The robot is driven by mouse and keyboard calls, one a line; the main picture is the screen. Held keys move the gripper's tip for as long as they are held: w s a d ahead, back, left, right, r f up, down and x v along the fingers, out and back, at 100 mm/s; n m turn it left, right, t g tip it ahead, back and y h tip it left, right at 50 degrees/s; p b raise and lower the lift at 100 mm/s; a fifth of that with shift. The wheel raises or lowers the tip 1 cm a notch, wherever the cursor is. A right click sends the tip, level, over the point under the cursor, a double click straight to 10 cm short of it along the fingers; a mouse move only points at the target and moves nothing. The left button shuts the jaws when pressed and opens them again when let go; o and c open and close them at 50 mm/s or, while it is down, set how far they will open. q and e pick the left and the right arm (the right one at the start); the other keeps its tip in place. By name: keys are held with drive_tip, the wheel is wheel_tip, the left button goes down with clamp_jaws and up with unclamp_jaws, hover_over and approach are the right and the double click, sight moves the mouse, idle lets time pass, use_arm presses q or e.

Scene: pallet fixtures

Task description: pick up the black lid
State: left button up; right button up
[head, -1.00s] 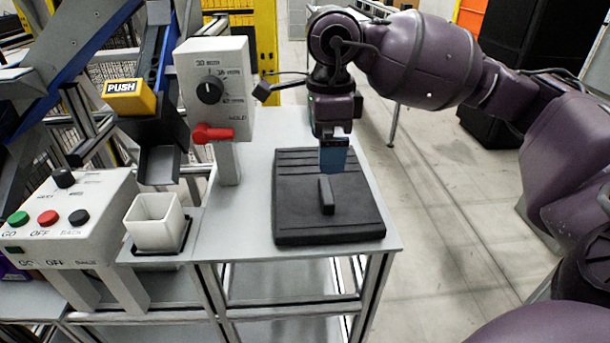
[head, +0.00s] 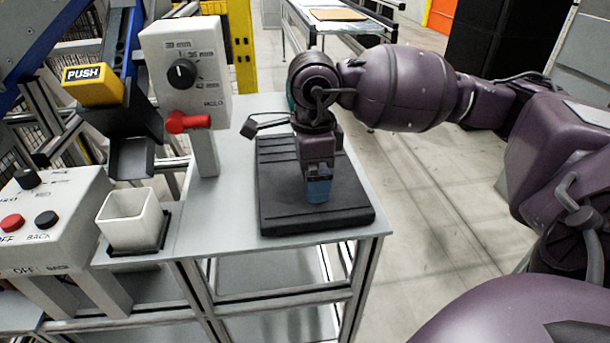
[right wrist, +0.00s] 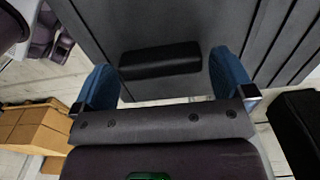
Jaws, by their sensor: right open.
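The black lid (head: 280,212) is a flat, ribbed square slab lying on the grey table. In the right wrist view the lid (right wrist: 200,27) fills the upper middle, with its raised black handle (right wrist: 160,60) between my fingers. My right gripper (head: 317,200) is over the lid's front half and hides the handle in the head view. In the right wrist view the blue fingers of the right gripper (right wrist: 164,78) are open, one on each side of the handle, with a gap to each end. My left gripper is not in view.
A grey dial box with a red lever (head: 187,122) stands left of the lid. A white square cup (head: 130,220) and a button panel (head: 45,215) are further left. The table's front edge (head: 290,243) is close to the lid.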

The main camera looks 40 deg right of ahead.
drive_tip(key=shift+f, duration=0.8)
drive_tip(key=shift+r, duration=0.1)
